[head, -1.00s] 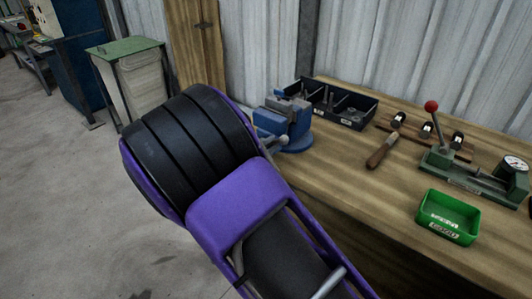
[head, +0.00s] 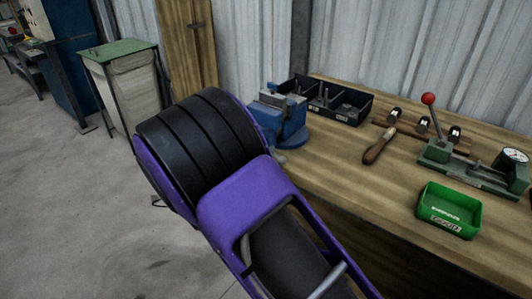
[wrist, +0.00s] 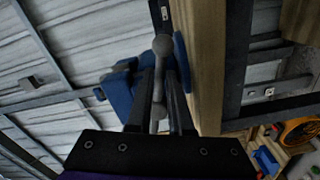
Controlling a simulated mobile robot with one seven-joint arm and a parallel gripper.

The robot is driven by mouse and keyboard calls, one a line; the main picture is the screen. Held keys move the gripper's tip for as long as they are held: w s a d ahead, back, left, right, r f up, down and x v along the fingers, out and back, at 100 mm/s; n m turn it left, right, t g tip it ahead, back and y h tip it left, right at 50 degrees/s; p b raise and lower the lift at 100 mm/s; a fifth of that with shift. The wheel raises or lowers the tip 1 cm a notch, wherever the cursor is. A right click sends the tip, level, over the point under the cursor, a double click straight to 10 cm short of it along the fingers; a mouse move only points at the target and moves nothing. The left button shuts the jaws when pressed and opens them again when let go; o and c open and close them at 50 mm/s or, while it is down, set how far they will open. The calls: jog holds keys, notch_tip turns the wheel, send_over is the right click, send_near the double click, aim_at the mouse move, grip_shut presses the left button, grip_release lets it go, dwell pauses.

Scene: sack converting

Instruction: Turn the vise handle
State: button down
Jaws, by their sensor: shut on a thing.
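The blue vise (head: 291,121) stands on the front left part of the wooden workbench in the head view, partly covered by my arm. In the wrist view its blue body (wrist: 120,92) shows behind and to the left of my fingers. The vise handle (wrist: 162,47) is a grey bar with ball ends and runs nearly upright there. My gripper (wrist: 163,82) is shut on the handle, with a dark finger on each side and a ball showing above and below. In the head view my gripper is hidden behind my purple and black arm.
A black divided bin (head: 328,100) sits behind the vise. A wood-handled tool (head: 380,145), a green press with a red-knobbed lever (head: 436,135) and a green tray (head: 449,211) are further right on the workbench (head: 345,185). Open floor lies left.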

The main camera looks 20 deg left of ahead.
jog(key=shift+a+f+m, duration=0.3)
jog(key=shift+f+m, duration=0.35)
jog(key=shift+m, duration=0.55)
jog(key=c, duration=0.8)
grip_release()
jog(key=v, duration=1.7)
jog(key=shift+s, duration=0.2)
jog(key=shift+r, duration=0.1)
